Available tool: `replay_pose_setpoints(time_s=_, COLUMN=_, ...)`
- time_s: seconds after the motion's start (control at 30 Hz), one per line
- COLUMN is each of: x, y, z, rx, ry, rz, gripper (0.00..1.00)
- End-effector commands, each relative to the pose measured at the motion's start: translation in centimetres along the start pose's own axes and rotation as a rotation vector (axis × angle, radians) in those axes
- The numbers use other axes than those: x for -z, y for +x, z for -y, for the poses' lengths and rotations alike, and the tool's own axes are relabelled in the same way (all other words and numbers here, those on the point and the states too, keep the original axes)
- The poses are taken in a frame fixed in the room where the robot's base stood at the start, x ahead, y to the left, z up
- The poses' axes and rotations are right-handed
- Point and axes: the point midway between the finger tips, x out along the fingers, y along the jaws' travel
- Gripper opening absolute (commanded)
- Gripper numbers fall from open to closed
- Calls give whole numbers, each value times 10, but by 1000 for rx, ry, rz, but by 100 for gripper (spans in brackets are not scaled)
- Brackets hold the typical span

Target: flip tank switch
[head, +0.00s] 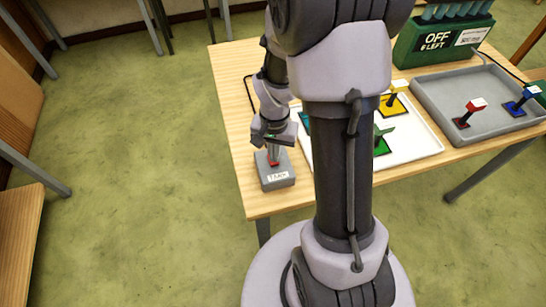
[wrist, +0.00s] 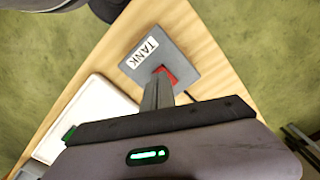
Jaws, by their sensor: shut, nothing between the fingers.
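The tank switch is a grey box (head: 278,180) with a white label reading TANK, at the near left corner of the wooden table in the head view. It has a red rocker (head: 274,160) on top, partly hidden by my fingers. In the wrist view the box (wrist: 180,62) and its red rocker (wrist: 167,76) show just beyond my fingertips. My gripper (head: 273,150) is shut and empty, pointing down at the red rocker. The tips (wrist: 160,82) look at or right above the rocker; I cannot tell if they touch.
A white tray (head: 425,142) with yellow and green pieces lies right of the switch, partly behind my arm. A grey tray (head: 430,90) holds red and blue pieces. A green box (head: 415,50) reading OFF, 6 LEFT stands at the back. A dark cable runs along the table's left side.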

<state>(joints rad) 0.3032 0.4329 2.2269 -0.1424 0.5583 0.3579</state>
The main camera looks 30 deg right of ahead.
Motion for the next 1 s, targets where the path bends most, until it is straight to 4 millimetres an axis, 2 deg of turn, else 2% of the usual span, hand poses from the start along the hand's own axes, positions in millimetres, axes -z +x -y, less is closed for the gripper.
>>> replay_pose_setpoints(time_s=1.0, x=0, y=11, z=0, rx=0, ry=0, rz=0, gripper=0)
